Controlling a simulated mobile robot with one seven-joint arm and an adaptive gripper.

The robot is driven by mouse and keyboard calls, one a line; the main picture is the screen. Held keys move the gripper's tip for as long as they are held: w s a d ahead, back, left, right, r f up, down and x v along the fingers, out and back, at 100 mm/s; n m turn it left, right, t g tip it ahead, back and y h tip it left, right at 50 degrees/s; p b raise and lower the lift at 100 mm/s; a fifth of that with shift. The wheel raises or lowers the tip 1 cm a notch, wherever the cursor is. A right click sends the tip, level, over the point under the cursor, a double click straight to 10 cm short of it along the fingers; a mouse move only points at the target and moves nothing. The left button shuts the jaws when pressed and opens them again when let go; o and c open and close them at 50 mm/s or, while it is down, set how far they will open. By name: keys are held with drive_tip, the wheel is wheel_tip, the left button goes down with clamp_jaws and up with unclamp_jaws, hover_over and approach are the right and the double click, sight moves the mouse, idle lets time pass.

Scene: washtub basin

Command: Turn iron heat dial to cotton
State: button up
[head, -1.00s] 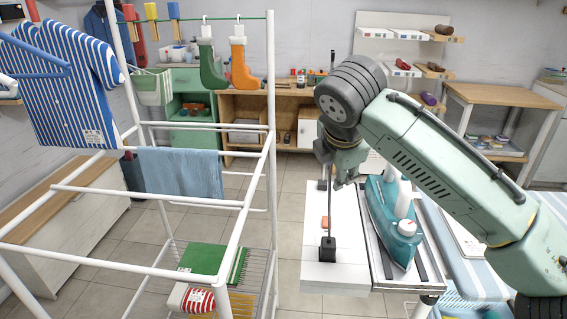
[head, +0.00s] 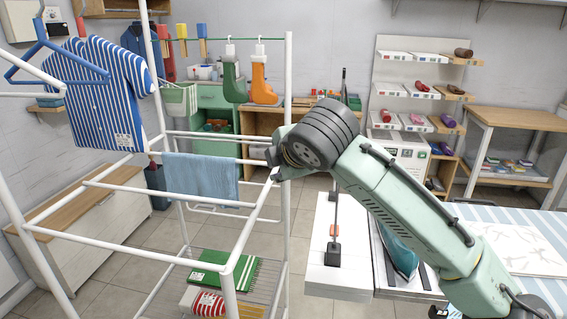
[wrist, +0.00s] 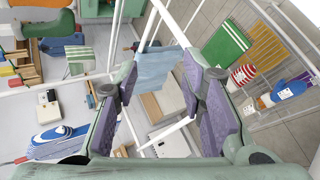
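The teal iron (head: 397,250) rests on the white-and-dark board at the right in the head view. My arm covers most of it, and its heat dial is hidden. The iron is not in the wrist view. My gripper (wrist: 160,78) shows two purple-padded fingers spread wide with nothing between them. It is left of the iron and apart from it, pointing toward the drying rack.
A white drying rack (head: 228,170) with a blue towel (head: 200,178) stands close on the left. A small stand with a dark post (head: 333,253) is on the white bench left of the iron. A striped ironing surface (head: 545,228) lies to the right.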

drive_tip(key=o, duration=0.3)
drive_tip(key=d+f+m+g+h+b, duration=0.2)
drive_tip(key=d+m+b, duration=0.35)
drive_tip(key=d, duration=0.35)
drive_tip(key=d+f+m+g+h+b, duration=0.1)
drive_tip(key=d+f+m+h+b, duration=0.2)
drive_tip(key=d+m, duration=0.45)
drive_tip(key=s+d+r+m+g+y+b, duration=0.1)
drive_tip(key=s+d+m+g+b, duration=0.15)
drive_tip(key=s+d+m, duration=0.35)
drive_tip(key=s+d+r+m+g+b, duration=0.1)
drive_tip(key=s+d+m+b, duration=0.2)
drive_tip(key=d, duration=0.4)
drive_tip(key=shift+t, duration=0.25)
drive_tip(key=b+x, duration=0.1)
drive_tip(key=x, duration=1)
drive_tip(key=shift+w+a+b, duration=0.15)
drive_tip(key=shift+b, duration=0.2)
drive_tip(key=shift+c, duration=0.3)
drive_tip(key=c, duration=1.1)
